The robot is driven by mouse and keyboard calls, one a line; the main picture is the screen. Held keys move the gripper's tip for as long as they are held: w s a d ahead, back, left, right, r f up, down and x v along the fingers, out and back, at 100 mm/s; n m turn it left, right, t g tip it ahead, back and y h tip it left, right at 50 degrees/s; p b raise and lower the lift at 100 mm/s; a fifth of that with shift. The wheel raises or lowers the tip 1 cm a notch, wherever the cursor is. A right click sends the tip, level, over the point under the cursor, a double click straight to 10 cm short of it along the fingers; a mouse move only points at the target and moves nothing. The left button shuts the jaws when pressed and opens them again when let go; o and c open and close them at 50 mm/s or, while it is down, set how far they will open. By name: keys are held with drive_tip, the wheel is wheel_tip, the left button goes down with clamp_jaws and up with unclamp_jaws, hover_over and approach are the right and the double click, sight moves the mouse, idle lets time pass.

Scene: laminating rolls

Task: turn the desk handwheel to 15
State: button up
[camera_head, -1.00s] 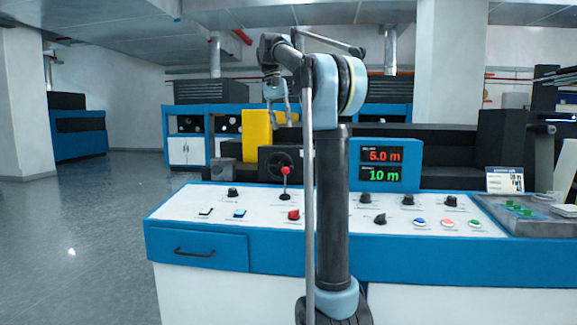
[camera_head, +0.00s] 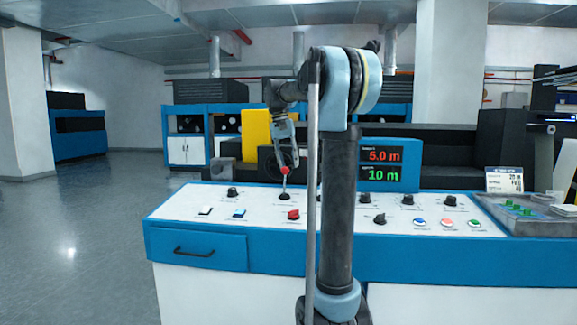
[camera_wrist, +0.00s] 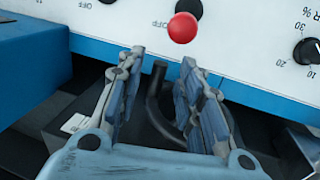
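The handwheel seems to be the dark round part (camera_head: 265,157) on a black block at the back of the desk; my gripper partly hides it in the head view. In the wrist view a black curved rim with a short upright handle (camera_wrist: 157,78) lies between and below my fingers. My gripper (camera_head: 288,160) hangs pointing down in front of that block, close to the red-ball lever. In the wrist view my gripper (camera_wrist: 161,57) has its fingers apart, with no visible grip. The display (camera_head: 381,165) reads 5.0 m in red and 10 m in green.
The red-ball lever (camera_wrist: 183,27) stands on the white panel just beyond my fingertips. A dial knob (camera_wrist: 306,51) marked 10, 20, 30 is at the right. Several knobs and buttons line the desk (camera_head: 195,239). A yellow block (camera_head: 256,138) stands behind my gripper.

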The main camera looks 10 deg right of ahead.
drive_tip(key=shift+d+f, duration=0.1)
drive_tip(key=shift+f, duration=0.3)
clamp_jaws()
drive_tip(key=shift+s, duration=0.1)
